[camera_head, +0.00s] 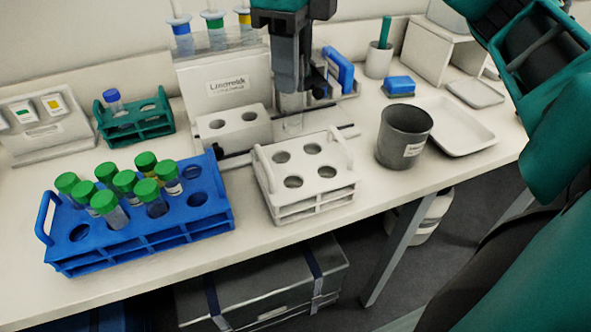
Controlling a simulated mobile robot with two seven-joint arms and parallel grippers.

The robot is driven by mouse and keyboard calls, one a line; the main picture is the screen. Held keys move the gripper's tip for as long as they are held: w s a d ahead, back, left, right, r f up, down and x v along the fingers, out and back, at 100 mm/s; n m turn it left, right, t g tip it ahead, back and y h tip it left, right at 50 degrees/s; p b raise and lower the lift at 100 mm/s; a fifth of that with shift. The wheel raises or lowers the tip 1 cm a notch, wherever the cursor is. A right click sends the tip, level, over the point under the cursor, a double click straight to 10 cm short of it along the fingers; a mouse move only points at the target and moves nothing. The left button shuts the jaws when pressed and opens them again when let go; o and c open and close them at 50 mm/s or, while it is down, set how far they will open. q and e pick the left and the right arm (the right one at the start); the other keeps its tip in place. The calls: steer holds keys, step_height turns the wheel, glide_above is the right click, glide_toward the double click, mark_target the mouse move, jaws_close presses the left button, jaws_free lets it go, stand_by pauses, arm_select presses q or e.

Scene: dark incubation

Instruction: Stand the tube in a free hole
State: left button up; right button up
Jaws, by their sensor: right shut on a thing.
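My right gripper (292,88) points straight down at the top middle and is shut on a clear tube (293,112). The tube hangs upright below the fingers, just behind the white rack (312,208) in the picture; its top is hidden by the fingers. The white rack has several empty round holes. The blue rack (150,245) at the left holds several green-capped tubes and has some empty holes. The green rack (140,133) holds one blue-capped tube (113,99) and has empty holes. My left gripper is not in view.
A white block (233,131) with two holes stands left of the gripper. A dark grey beaker (403,138) stands right of the white rack, beside a white tray (462,130). A pipette stand (222,75) is behind. The table's front edge runs close to the blue and white racks.

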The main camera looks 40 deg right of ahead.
step_height(320, 180, down, 17)
steer(key=shift+f+b, duration=0.1)
steer(key=shift+b, duration=0.7)
steer(key=shift+f, duration=0.2)
steer(key=o, duration=1)
steer(key=shift+r, duration=0.15)
